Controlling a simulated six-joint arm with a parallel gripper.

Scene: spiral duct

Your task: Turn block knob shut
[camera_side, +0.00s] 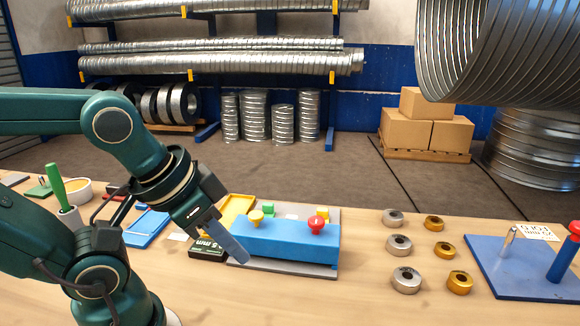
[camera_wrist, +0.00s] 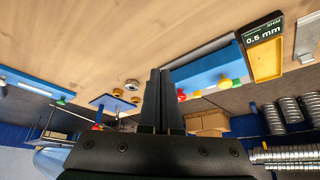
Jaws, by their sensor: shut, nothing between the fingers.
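A long blue block (camera_side: 285,240) lies on a grey plate (camera_side: 300,266) on the bench. A red knob (camera_side: 316,225) stands on its right part and a yellow knob (camera_side: 256,217) on its left part. My gripper (camera_side: 245,260) is shut and empty, pointing down in front of the block's left end and overlapping it in the side view. I cannot tell whether it touches. In the wrist view the shut fingers (camera_wrist: 162,72) are beside the blue block (camera_wrist: 205,70), with the red knob (camera_wrist: 182,96) and yellow knob (camera_wrist: 224,84) partly visible.
A yellow tray (camera_side: 236,208) and a black 0.5 mm box (camera_side: 206,250) lie left. Several metal rings (camera_side: 400,243) lie right, before a blue board (camera_side: 520,275). Bench in front is clear.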

